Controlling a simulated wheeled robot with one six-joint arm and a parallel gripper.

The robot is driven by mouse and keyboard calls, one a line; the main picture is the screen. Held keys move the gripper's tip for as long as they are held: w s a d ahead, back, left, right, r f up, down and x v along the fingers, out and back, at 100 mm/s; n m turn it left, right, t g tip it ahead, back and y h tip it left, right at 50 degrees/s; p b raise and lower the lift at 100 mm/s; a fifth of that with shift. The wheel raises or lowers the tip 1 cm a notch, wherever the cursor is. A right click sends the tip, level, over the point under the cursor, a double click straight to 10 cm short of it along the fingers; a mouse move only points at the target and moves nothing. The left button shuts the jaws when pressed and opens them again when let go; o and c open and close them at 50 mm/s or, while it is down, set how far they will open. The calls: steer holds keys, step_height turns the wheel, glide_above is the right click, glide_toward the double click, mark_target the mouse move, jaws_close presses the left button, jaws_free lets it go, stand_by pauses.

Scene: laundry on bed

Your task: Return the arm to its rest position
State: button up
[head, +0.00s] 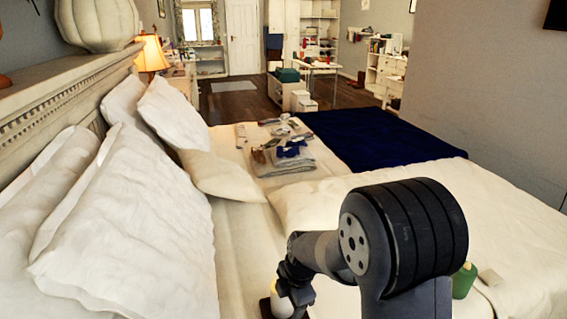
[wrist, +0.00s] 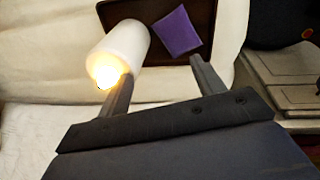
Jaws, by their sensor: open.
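In the wrist view, the two fingers of my gripper (wrist: 160,68) stand wide apart with nothing held between them. A white rounded cylinder with a bright glowing end (wrist: 124,45), like a lit candle, is beside the left fingertip; I cannot tell whether they touch. A purple packet (wrist: 180,31) lies in a dark brown tray (wrist: 222,20) ahead of the fingers. In the head view, my arm is bent low over the near part of the bed (head: 240,250). The white cylinder (head: 281,302) shows partly behind my wrist, which hides much of the gripper.
White pillows (head: 140,220) line the headboard at the left. Folded clothes (head: 285,160) and a dark blue blanket (head: 380,138) lie farther along the bed. A green object (head: 464,281) stands right of my arm. In the wrist view, grey folded-looking items (wrist: 285,80) are at the right.

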step_height(320, 180, up, 11)
steer(key=d+f+m+h+p, duration=0.1)
steer(key=d+f+m, duration=0.2)
steer(key=d+m, duration=0.3)
steer(key=w+d+f+m+h+p, duration=0.1)
steer(key=d+m, duration=0.5)
steer(key=m, duration=0.9)
steer(key=shift+d+f+h+p, duration=0.25)
steer(key=shift+f+h+p, duration=0.35)
steer(key=shift+f, duration=0.8)
